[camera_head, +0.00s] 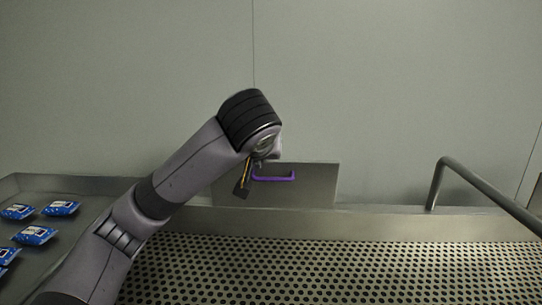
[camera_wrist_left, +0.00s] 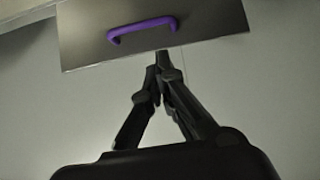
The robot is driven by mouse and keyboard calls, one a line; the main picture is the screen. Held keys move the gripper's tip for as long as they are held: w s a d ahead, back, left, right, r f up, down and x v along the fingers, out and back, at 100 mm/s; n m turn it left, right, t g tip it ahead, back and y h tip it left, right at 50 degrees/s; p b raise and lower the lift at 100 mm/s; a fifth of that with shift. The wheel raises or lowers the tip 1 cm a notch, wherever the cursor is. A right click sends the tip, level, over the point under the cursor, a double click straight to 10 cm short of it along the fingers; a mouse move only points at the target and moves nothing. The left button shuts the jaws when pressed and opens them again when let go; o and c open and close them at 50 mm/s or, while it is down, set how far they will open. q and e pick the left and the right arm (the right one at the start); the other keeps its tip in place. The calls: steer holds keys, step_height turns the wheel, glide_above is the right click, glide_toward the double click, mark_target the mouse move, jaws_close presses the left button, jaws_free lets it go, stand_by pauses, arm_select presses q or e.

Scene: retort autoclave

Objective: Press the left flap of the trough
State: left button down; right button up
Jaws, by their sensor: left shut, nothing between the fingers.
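The flap (camera_head: 315,188) is a grey metal plate with a purple handle (camera_head: 274,178), standing up behind the trough's back edge in the head view. In the left wrist view the flap (camera_wrist_left: 215,18) fills the top, with its purple handle (camera_wrist_left: 142,29) left of centre. My left gripper (camera_head: 241,190) is in front of the flap's left part, beside the handle. In the left wrist view my left gripper (camera_wrist_left: 158,62) is shut and empty, its fingertips meeting near the flap's lower edge. Whether they touch the flap I cannot tell. My right gripper is not in view.
A perforated metal surface (camera_head: 330,270) spans the front, with a metal ledge (camera_head: 400,222) behind it. A bent metal rail (camera_head: 480,182) stands at the right. A grey tray (camera_head: 60,181) at the left holds several blue packets (camera_head: 36,235). The perforated surface is clear.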

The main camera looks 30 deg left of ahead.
arm_select(q)
steer(key=s, duration=0.1)
steer(key=p, duration=0.5)
glide_toward(264, 167)
steer(key=x, duration=0.5)
steer(key=shift+w+a, duration=0.15)
steer(key=shift+a, duration=0.05)
steer(key=shift+w+a+f, duration=0.15)
steer(key=shift+w+f, duration=0.2)
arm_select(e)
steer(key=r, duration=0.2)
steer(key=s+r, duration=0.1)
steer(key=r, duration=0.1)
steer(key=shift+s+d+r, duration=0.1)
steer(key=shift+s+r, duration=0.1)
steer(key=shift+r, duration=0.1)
